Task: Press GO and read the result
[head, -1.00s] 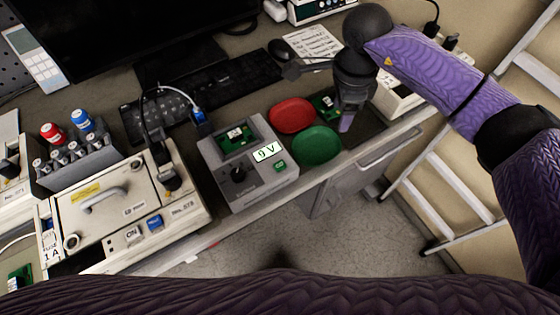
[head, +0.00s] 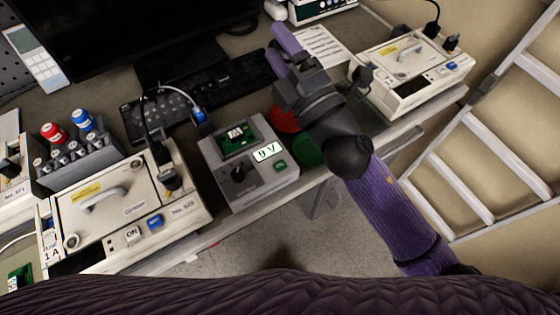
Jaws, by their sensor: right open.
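The grey tester (head: 248,185) stands at the desk's front edge with a black dial (head: 238,174). A green board (head: 237,138) sits in its upper slot. Its lit display (head: 267,152) shows what looks like 9 V. A small green button (head: 280,166), its lettering too small to read, is below the display. My right gripper (head: 282,50) is open and empty, up and right of the tester, its purple fingers pointing toward the monitor, over the area by the keyboard and paper sheet. My left gripper is out of view.
A red dish (head: 285,120) and a green dish (head: 308,152) are partly hidden by my right arm. A keyboard (head: 240,80) and monitor lie behind.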

